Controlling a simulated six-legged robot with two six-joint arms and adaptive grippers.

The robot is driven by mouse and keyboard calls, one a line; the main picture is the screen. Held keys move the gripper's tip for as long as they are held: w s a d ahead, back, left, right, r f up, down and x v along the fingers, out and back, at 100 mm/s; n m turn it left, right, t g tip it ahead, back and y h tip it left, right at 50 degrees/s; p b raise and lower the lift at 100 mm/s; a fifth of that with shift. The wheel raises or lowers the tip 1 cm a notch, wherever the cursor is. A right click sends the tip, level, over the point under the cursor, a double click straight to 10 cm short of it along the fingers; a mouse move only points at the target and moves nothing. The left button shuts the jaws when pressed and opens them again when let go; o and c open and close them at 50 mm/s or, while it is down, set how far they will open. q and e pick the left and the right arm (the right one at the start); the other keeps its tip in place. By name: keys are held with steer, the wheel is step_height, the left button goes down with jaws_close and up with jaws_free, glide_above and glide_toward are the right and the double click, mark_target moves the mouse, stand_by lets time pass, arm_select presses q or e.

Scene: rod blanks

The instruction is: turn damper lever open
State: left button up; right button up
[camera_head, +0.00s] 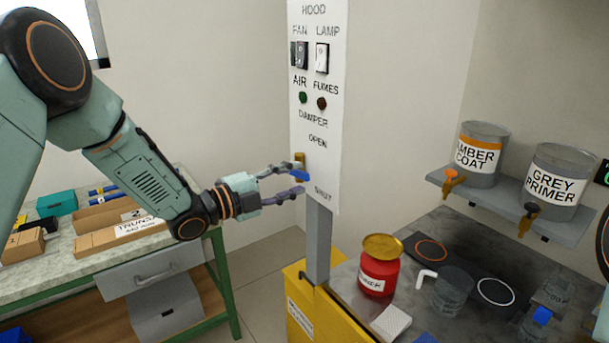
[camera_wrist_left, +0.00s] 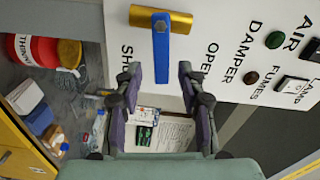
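The damper lever is a blue bar (camera_wrist_left: 162,42) on a brass hub (camera_wrist_left: 160,17), which also shows in the head view (camera_head: 299,160). It is on the white hood panel (camera_head: 318,100), between the printed words OPEN and SHUT. My left gripper (camera_head: 297,181) is at the panel beside the lever. Its two fingers are apart, and in the left wrist view (camera_wrist_left: 162,72) the blue bar's end lies in line with the gap between them. I cannot tell whether a finger touches it. My right gripper is not in view.
Below the panel are a grey post (camera_head: 318,240) and a yellow cabinet (camera_head: 306,310). A red jar (camera_head: 378,276) with a gold lid stands on the bench to the right. Labelled paint cans (camera_head: 482,160) sit on a shelf. A workbench with boxes (camera_head: 110,225) is at left.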

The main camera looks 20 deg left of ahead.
mark_target(300, 175)
arm_select(q)
steer(key=shift+x, duration=1.05)
steer(key=shift+w+d+r, duration=0.15)
steer(key=shift+w+d, duration=0.05)
steer(key=shift+d, duration=0.1)
steer(key=shift+w+d, duration=0.15)
steer(key=shift+w, duration=0.2)
steer(key=shift+c, duration=0.2)
steer(key=shift+s, duration=0.25)
steer(key=c, duration=0.6)
jaws_close()
steer(key=shift+w, duration=0.1)
